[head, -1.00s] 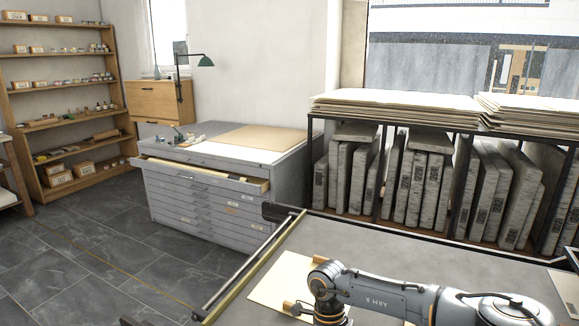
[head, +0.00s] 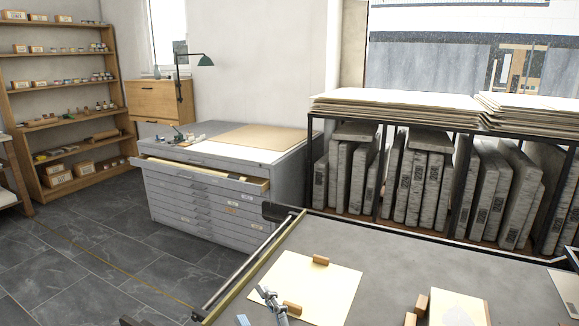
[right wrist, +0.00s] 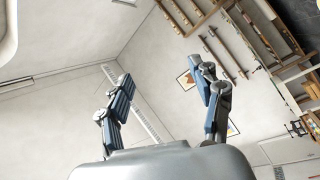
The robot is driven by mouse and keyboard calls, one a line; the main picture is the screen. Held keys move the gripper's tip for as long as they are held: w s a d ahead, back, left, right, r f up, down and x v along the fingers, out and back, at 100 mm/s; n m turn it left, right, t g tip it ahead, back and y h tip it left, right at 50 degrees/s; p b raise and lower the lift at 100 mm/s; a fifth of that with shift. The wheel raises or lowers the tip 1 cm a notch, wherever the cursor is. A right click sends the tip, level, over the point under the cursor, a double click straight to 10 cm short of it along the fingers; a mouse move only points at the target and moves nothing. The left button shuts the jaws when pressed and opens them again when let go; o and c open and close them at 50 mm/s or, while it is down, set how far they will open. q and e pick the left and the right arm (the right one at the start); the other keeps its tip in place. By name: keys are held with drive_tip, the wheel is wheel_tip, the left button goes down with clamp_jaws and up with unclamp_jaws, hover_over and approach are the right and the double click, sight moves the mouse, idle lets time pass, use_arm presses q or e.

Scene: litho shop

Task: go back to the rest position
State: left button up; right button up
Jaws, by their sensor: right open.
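My right gripper (head: 256,306) shows at the bottom edge of the head view, in front of a cream sheet of paper on the grey table. Only its blue-grey fingers are in the picture. In the right wrist view, the two fingers of my right gripper (right wrist: 162,78) stand well apart with nothing between them. My left gripper is in neither view.
The cream sheet (head: 333,283) carries wooden blocks (head: 320,260). Another sheet (head: 462,308) with blocks lies to its right on the table (head: 400,255). A grey drawer cabinet (head: 215,205) with its top drawer pulled out and a rack of stone slabs (head: 420,185) stand beyond.

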drive_tip(key=s+d+f+m+g+h, duration=0.35)
drive_tip(key=d+f+m+h, duration=0.2)
drive_tip(key=d+f, duration=0.3)
drive_tip(key=s+d+f+m+g+h, duration=0.2)
drive_tip(key=s+d+f+m+h, duration=0.25)
drive_tip(key=d+f+m, duration=0.45)
drive_tip(key=s+d+f+m+g+h, duration=0.1)
drive_tip(key=s+d+f+g, duration=0.3)
drive_tip(key=s, duration=0.5)
drive_tip(key=s+d+f+m+g, duration=0.1)
drive_tip(key=s+d+f+g, duration=0.3)
drive_tip(key=s, duration=0.5)
wheel_tip(320, 180, down, 23)
drive_tip(key=d+g, duration=0.1)
drive_tip(key=s+d+f+g, duration=0.1)
drive_tip(key=s+d+f, duration=0.2)
drive_tip(key=s+f, duration=1.4)
drive_tip(key=shift+s, duration=0.6)
drive_tip(key=shift+d+n, duration=0.1)
drive_tip(key=shift+n, duration=0.15)
drive_tip(key=shift+c, duration=0.2)
